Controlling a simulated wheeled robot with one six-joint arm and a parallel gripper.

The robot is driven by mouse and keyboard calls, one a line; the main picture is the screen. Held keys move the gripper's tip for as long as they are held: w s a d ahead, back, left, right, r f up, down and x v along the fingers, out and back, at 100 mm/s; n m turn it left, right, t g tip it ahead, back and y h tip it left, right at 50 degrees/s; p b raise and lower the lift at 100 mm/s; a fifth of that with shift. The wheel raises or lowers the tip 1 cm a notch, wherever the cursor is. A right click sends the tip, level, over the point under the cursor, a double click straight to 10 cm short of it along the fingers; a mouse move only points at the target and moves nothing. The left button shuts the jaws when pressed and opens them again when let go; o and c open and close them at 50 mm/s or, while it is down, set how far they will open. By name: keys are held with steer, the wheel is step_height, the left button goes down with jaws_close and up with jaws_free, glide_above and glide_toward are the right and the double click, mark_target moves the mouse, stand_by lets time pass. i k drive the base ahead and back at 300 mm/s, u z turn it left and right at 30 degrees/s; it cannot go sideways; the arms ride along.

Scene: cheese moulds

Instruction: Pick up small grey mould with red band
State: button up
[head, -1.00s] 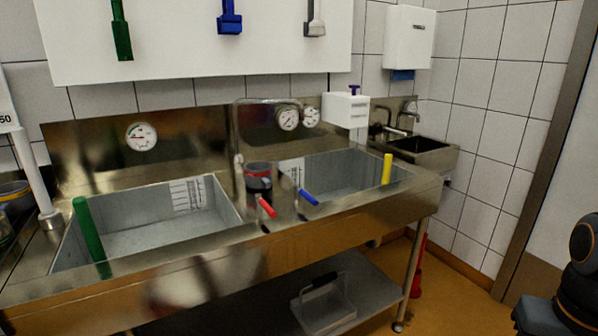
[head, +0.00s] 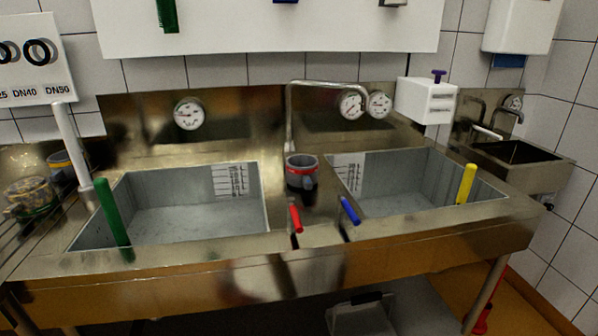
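A small dark grey mould (head: 301,176) with a red band near its rim stands upright on the steel strip between the two sink basins, just right of the tap's upright pipe. Red and blue handles stand at the counter front, nearer to me than the mould. Another mould (head: 61,165), greyish with an orange-yellow band, stands at the far left, partly hidden by the white pipe. My gripper is not in view, and nothing visible touches the moulds.
The left basin (head: 250,205) and right basin (head: 430,165) look empty of loose objects. A red handle (head: 295,218), blue handle (head: 350,210), green rod (head: 112,215) and yellow rod (head: 466,184) stick up. A bowl (head: 32,207) of small items sits far left.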

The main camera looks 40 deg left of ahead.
mark_target(301, 169)
steer(key=u, duration=0.45)
steer(key=i, duration=0.55)
steer(key=u, duration=0.65)
